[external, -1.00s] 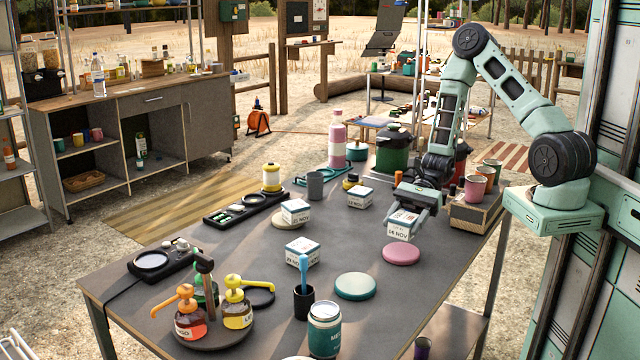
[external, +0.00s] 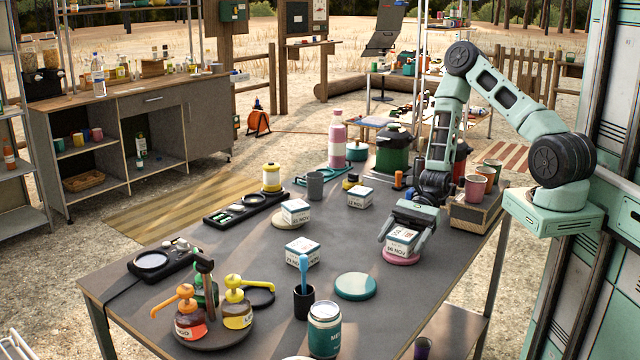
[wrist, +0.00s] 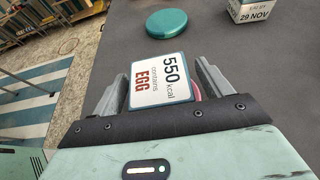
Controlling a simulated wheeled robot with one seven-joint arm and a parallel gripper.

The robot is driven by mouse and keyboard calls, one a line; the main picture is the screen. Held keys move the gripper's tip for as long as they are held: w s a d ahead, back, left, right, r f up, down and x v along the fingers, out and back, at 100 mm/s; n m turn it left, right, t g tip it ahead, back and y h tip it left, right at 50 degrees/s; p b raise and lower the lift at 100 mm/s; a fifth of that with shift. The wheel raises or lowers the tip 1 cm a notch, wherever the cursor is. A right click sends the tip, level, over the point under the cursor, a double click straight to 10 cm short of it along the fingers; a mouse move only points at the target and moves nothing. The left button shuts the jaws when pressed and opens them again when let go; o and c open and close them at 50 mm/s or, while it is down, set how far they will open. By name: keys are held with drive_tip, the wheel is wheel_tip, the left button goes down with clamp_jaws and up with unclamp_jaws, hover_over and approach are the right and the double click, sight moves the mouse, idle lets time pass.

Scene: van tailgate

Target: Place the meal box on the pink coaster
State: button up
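The meal box (external: 401,241), white and teal with a date on its side, sits upright on the pink coaster (external: 401,259), whose rim shows below it. In the wrist view the box's top (wrist: 158,80) reads 550 kcal, contains EGG. A sliver of the coaster (wrist: 195,91) shows to its right. My gripper (external: 411,226) is low over the box, with one finger on each side. In the wrist view my gripper (wrist: 160,84) shows narrow gaps between fingers and box, so it looks open around it. The box's underside is hidden.
A teal coaster (external: 355,286) is empty at the front. Other dated boxes stand to the left: one (external: 302,252) near the blue brush cup (external: 304,301), one (external: 360,196) further back. A crate with cups (external: 472,210) stands close on the right. Table around the coaster is clear.

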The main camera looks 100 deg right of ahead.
drive_tip(key=shift+r, duration=0.1)
drive_tip(key=shift+d+r, duration=0.1)
drive_tip(key=shift+r, duration=0.05)
drive_tip(key=v, duration=0.2)
drive_tip(key=shift+s+d, duration=0.2)
wheel_tip(320, 180, up, 7)
drive_tip(key=shift+s+r+p, duration=0.15)
drive_tip(key=shift+p, duration=0.2)
drive_tip(key=s+a+r+n+g, duration=0.1)
drive_tip(key=s+a+n+g, duration=0.1)
drive_tip(key=a+n+g, duration=0.5)
drive_tip(key=s+a+r+n+g, duration=0.15)
drive_tip(key=a+n+g, duration=0.25)
drive_tip(key=a+n, duration=0.55)
drive_tip(key=s+a+r+n+h, duration=0.2)
drive_tip(key=s+a+n+h, duration=0.2)
drive_tip(key=n, duration=0.5)
drive_tip(key=s+a+r+n+t+h, duration=0.1)
drive_tip(key=s+a+r+n+h, duration=0.2)
drive_tip(key=s+a+n+h, duration=0.2)
drive_tip(key=s+a+n, duration=0.2)
drive_tip(key=a+n, duration=0.2)
drive_tip(key=shift+s+a+r, duration=0.2)
drive_tip(key=shift+a+r, duration=0.05)
drive_tip(key=shift+a, duration=0.05)
